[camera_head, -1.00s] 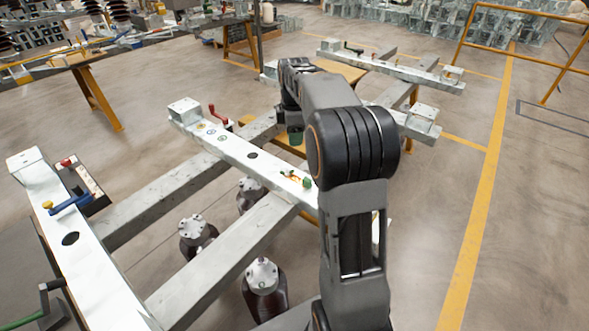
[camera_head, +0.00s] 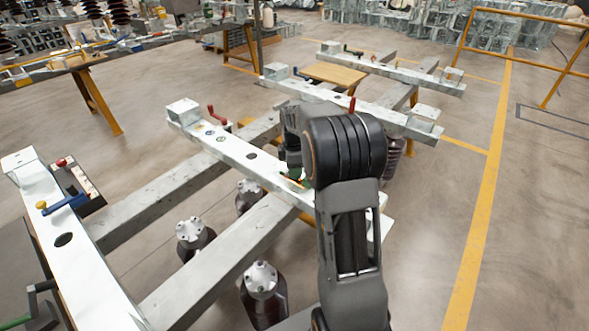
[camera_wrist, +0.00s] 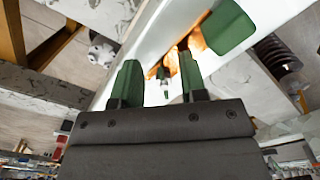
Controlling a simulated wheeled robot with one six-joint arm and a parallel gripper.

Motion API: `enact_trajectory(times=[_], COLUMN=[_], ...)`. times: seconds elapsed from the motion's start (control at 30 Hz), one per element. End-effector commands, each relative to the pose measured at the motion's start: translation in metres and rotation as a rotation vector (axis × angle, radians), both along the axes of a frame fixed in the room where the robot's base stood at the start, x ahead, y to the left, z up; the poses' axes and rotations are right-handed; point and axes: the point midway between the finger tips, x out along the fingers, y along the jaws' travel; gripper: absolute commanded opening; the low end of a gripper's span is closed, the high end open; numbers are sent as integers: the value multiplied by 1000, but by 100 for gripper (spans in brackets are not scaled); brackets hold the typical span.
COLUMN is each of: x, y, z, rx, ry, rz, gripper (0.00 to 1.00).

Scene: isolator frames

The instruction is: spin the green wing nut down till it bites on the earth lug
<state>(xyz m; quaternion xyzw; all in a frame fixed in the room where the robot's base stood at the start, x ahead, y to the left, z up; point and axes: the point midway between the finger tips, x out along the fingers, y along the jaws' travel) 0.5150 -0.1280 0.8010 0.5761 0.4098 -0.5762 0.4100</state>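In the wrist view my gripper (camera_wrist: 160,75) has two green fingers standing apart, with a gap between them. A copper-orange lug (camera_wrist: 183,55) shows beyond and between the fingertips on the white beam. A small pale stud-like piece (camera_wrist: 166,90) shows in the gap; I cannot tell whether the fingers touch it. A larger green piece (camera_wrist: 228,28) sits beside the lug, to the right of the fingers; I cannot tell whether it is the wing nut. In the head view my gripper (camera_head: 296,174) is low at the beam, and my arm hides most of the lug.
The white beam (camera_head: 225,147) carries a red-handled lever (camera_head: 217,115) at its far left. Dark insulators with pale flanged tops (camera_head: 262,280) stand below. Another beam with a blue handle (camera_head: 66,203) lies at left. Open floor (camera_head: 450,190) is at right.

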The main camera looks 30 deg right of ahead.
Motion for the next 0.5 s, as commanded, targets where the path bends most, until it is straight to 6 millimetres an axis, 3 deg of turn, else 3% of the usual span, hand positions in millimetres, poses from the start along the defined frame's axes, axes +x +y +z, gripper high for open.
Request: enact_trajectory(times=[0.23,0.5], x=[0,0], y=[0,0], z=[0,0], rx=[0,0], ry=[0,0], rz=[0,0], gripper=[39,14])
